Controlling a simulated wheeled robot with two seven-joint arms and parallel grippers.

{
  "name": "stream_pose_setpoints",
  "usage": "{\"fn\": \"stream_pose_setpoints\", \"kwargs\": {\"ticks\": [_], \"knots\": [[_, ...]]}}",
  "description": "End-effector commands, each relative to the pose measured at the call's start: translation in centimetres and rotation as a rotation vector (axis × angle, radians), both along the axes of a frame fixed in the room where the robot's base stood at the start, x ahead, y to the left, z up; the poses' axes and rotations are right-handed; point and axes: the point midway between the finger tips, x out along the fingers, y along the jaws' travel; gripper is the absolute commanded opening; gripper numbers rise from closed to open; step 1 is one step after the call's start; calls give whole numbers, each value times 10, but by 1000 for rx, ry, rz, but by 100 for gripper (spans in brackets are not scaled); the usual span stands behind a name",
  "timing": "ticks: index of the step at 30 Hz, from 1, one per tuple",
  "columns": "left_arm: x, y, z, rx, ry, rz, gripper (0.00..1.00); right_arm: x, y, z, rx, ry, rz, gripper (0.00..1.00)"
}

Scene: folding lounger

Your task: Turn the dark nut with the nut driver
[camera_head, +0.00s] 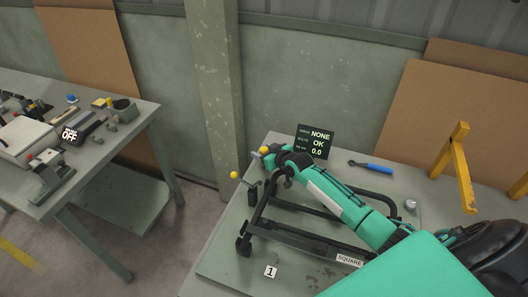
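A tool with a blue handle and a dark end (372,166) lies on the bench behind my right arm; it may be the nut driver. The dark folding lounger frame (303,239) stands on the bench. My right arm crosses above it from the lower right. My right gripper (283,174) is at the frame's far left part, close to a dark upright. Its fingers are small and dark against the frame, so I cannot tell whether they are open or touching it. I cannot make out the dark nut. My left gripper is out of view.
A small display (315,141) reads NONE, OK and 0.0. A grey knob-like piece (410,204) and a yellow stand (461,168) are to the right. A second bench (120,150) holding fixtures stands left, across a gap.

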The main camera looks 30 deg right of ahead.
Motion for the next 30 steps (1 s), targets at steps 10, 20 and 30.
{"fn": "stream_pose_setpoints", "kwargs": {"ticks": [10, 20, 30], "knots": [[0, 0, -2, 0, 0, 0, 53, -6, -1, 1, 0, 1, 0, 54], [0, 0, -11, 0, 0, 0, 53, -51, -10, 18, -3, 1, 2, 54], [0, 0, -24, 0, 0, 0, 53, -104, -20, 41, -2, 1, 2, 54]]}}
